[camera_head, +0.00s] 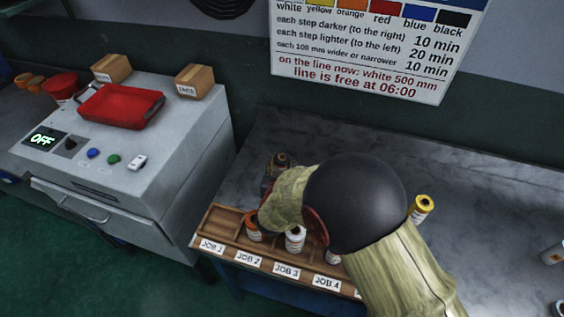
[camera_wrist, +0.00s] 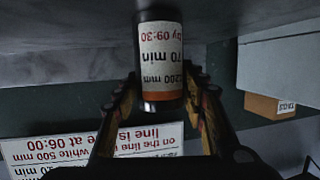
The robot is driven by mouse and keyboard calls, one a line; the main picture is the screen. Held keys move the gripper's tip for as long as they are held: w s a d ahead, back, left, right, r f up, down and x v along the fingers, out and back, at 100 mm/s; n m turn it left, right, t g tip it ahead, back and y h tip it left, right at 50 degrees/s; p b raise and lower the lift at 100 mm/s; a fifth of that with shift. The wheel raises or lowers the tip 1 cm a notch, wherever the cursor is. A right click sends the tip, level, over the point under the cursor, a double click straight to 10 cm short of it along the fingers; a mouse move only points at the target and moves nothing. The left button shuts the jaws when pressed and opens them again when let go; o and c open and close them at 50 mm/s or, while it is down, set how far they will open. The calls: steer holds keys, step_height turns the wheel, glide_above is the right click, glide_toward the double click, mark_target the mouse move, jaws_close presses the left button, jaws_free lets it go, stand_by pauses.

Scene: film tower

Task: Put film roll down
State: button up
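The film roll (camera_wrist: 161,52) is an upright cylinder with a white label and an orange band, upside down in the wrist view. Its label reads 1200 mm, 70 min and by 09:30. My gripper (camera_wrist: 161,82) has one finger close against each side of it and looks shut on it. In the head view the roll (camera_head: 280,160) shows as a dark top behind the wooden rack (camera_head: 227,222); my wrist hides its lower part. Whether its base touches the table is unclear. The rack has labels JOB 1 to JOB 4; the JOB 1 slot looks empty.
The rack holds an orange-topped roll (camera_head: 253,222), a white roll (camera_head: 295,238) and a partly hidden roll (camera_head: 333,256). A yellow-topped roll (camera_head: 421,208) stands on the grey table (camera_head: 480,190) at right. A machine with a red tray (camera_head: 120,106) stands at left.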

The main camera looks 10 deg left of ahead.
steer(key=o, duration=0.4)
steer(key=shift+r, duration=0.25)
steer(key=p+v, duration=0.3)
steer(key=v, duration=0.9)
